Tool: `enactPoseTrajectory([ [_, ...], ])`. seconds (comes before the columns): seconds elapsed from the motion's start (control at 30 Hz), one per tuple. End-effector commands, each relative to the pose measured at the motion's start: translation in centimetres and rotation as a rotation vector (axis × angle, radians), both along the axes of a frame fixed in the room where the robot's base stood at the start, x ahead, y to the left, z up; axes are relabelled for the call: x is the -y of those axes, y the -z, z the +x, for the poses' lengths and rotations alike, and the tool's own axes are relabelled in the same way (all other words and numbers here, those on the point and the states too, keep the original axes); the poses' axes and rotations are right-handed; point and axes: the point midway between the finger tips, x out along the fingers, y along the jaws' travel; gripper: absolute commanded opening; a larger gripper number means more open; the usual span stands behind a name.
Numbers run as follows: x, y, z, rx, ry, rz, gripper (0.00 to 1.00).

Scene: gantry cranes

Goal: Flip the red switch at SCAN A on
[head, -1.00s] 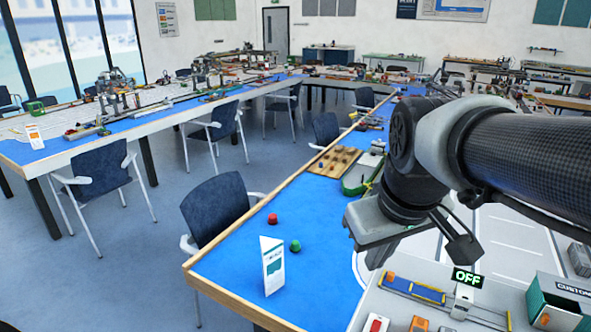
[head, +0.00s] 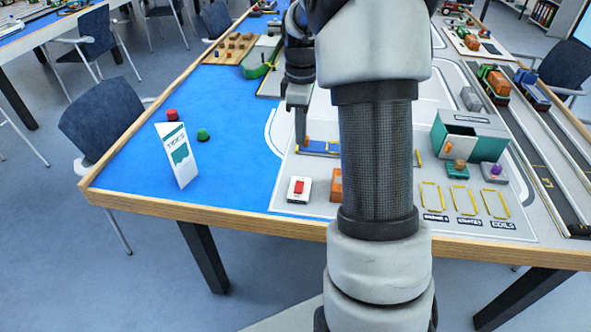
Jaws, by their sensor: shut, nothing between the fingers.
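A small white box with a red switch (head: 299,187) on top stands near the front edge of the table, on the pale printed layout. Its label is too small to read, and I cannot tell which way the switch is tipped. My gripper (head: 301,140) points down behind the switch, apart from it, near a blue and yellow strip (head: 318,148). It is shut and empty, seen edge-on. My arm hides the middle of the layout; the green OFF display is not visible now.
An orange block (head: 335,185) stands right of the switch, partly behind my arm. A white TIDES card (head: 177,155), a red knob (head: 172,115) and a green knob (head: 203,134) are on the blue mat to the left.

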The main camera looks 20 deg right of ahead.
Motion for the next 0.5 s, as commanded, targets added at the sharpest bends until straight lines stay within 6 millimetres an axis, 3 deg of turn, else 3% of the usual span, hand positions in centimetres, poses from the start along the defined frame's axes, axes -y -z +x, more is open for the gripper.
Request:
enactPoseTrajectory([
  [0.5, -0.25, -0.34, -0.32, 0.001, 0.001, 0.0, 0.0],
])
